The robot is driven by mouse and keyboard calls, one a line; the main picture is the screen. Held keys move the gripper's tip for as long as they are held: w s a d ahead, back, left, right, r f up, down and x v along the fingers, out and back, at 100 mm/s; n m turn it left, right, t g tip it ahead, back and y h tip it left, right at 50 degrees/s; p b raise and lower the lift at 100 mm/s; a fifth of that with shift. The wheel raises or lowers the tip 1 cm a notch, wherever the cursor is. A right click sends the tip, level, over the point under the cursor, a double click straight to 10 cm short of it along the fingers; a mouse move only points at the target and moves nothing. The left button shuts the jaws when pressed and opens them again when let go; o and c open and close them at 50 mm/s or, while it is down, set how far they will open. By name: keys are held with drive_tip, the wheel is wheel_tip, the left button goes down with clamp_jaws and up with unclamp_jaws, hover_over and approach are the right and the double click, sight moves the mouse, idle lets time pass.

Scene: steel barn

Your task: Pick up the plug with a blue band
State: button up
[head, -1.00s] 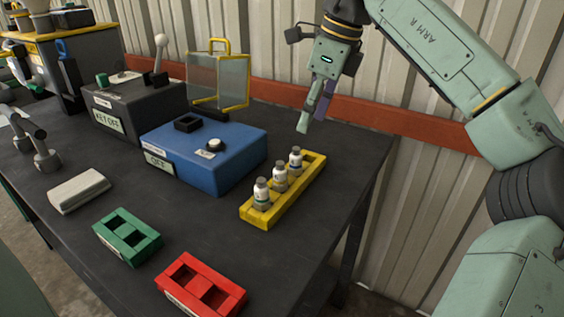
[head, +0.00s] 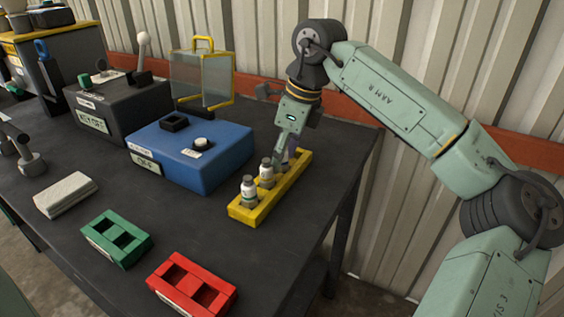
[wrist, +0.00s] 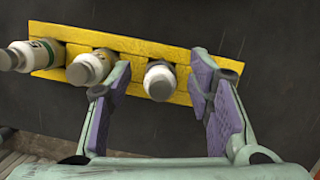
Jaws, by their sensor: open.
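Three white plugs with grey caps stand in a row in a yellow rack. The near plug (head: 248,189) has a green band; it is the leftmost in the wrist view (wrist: 30,56). The middle plug (head: 266,173) shows a dull yellowish mark in the wrist view (wrist: 91,68). The far plug (wrist: 160,79) stands upright between the spread fingers of my gripper (wrist: 161,76), and its band is hidden from above. In the head view my gripper (head: 282,161) reaches down at the rack's far end and largely covers this plug. I cannot make out a blue band.
The yellow rack (head: 240,213) stands near the table's right edge. A blue box (head: 205,170) is close to its left. Green (head: 117,238) and red (head: 192,285) two-slot holders lie nearer. The corrugated wall stands behind the arm.

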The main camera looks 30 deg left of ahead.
drive_tip(key=shift+c, duration=0.4)
clamp_jaws()
wheel_tip(320, 180, up, 10)
drive_tip(key=shift+r, duration=0.15)
wheel_tip(320, 180, up, 2)
drive_tip(key=shift+r+p, duration=0.15)
drive_tip(key=shift+p, duration=0.85)
